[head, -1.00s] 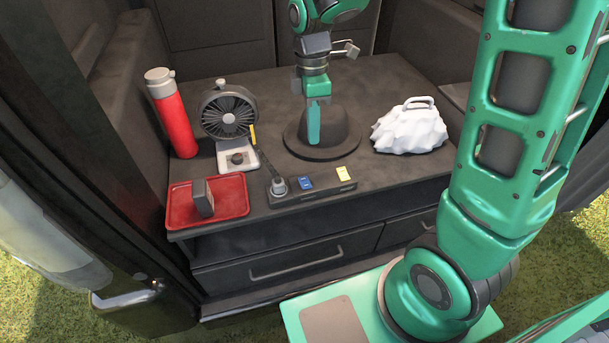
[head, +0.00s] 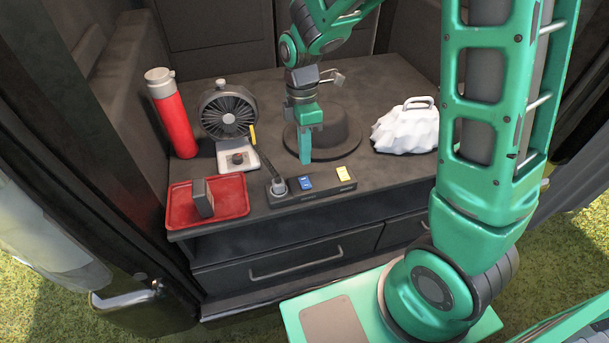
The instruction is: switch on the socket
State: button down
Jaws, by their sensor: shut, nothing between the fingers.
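The socket (head: 318,186) is a dark power strip lying near the front edge of the dark cabinet top. A grey plug (head: 279,187) with a dark cable sits at its left end. It bears a blue switch (head: 305,183) and a yellow switch (head: 343,173); whether either is on is too small to tell. My gripper (head: 305,161) is shut and empty, pointing down just behind the strip, above and behind the blue switch. It looks apart from the strip. It stands in front of a dark hat (head: 328,130), covering part of it.
A grey fan (head: 229,113) and red bottle (head: 172,112) stand at the left. A red tray (head: 238,196) with a dark block (head: 203,197) lies front left. A white lumpy object with a handle (head: 406,128) is at the right. Drawers (head: 290,262) are below.

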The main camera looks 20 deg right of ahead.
aim_at(305, 182)
jog(key=f, duration=0.5)
jog(key=s+f, duration=0.1)
jog(key=f, duration=0.2)
jog(key=shift+f, duration=0.2)
jog(key=shift+s+f, duration=0.1)
jog(key=shift+s, duration=0.05)
jog(key=shift+w+r, duration=0.2)
jog(key=shift+w, duration=0.65)
notch_tip(305, 182, up, 14)
jog(key=s, duration=0.1)
jog(key=shift+s, duration=0.3)
jog(key=shift+f, duration=0.1)
dwell(0.5)
